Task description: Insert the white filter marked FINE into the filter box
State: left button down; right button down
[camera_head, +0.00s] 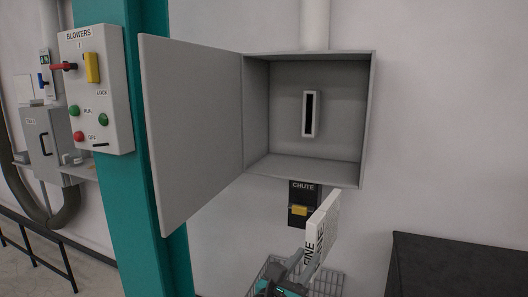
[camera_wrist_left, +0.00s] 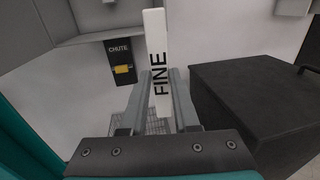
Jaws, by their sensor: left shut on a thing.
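The white filter (camera_head: 325,224) marked FINE is held upright in my left gripper (camera_head: 307,272), below and in front of the filter box. In the left wrist view the filter (camera_wrist_left: 157,60) stands edge-on between the two fingers of the left gripper (camera_wrist_left: 160,85), its FINE label facing the camera. The grey filter box (camera_head: 369,115) hangs on the wall with its door (camera_head: 195,130) swung open to the left. Inside, a white-framed dark slot (camera_head: 310,114) is on the back wall. My right gripper is not in view.
A black CHUTE box (camera_head: 304,205) with a yellow latch is under the filter box, above a wire basket (camera_head: 327,284). A dark cabinet (camera_head: 460,262) stands at right. The BLOWERS panel (camera_head: 97,92) is on the teal column (camera_head: 160,215) at left.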

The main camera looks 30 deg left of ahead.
pick_arm(q)
jog(key=w+a+r+n+y+p, duration=0.1)
jog(key=w+a+r+p, duration=0.3)
jog(key=r, duration=0.7)
jog(key=w+a+r+y+p, duration=0.1)
jog(key=w+a+r+p, duration=0.3)
jog(key=a+r+p, duration=0.4)
notch_tip(320, 180, up, 3)
jog(key=shift+a+f+n+y+p, duration=0.1)
jog(key=shift+a+n+y+p, duration=0.3)
jog(key=shift+a, duration=0.65)
